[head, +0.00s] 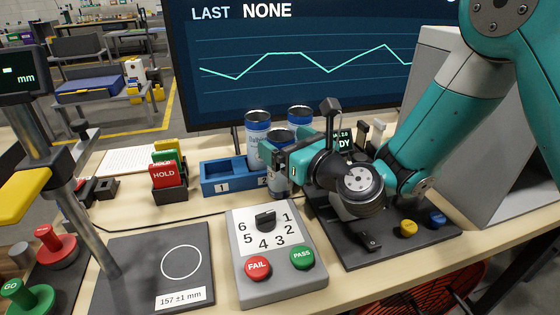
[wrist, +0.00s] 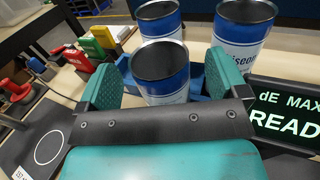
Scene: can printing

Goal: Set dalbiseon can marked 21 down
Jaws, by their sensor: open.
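Three blue-and-white cans with dark tops stand close together at the blue rack (head: 222,187). The nearest can (wrist: 161,78) is between the two teal finger pads of my open gripper (wrist: 165,82); whether the pads touch it I cannot tell. In the head view this can (head: 279,136) is partly hidden by my gripper (head: 284,157). The second can (head: 257,128) stands behind it, at the left in the head view. The third can (head: 299,114) is at the right, and it also shows in the wrist view (wrist: 242,38). No number 21 is readable on any can.
A dial box (head: 277,258) with FAIL and PASS buttons stands in front. A dark plate (head: 151,270) with a white circle lies bare at the left. A red HOLD card block (head: 167,178) is left of the rack. A lit READY display (wrist: 285,115) is close at the right.

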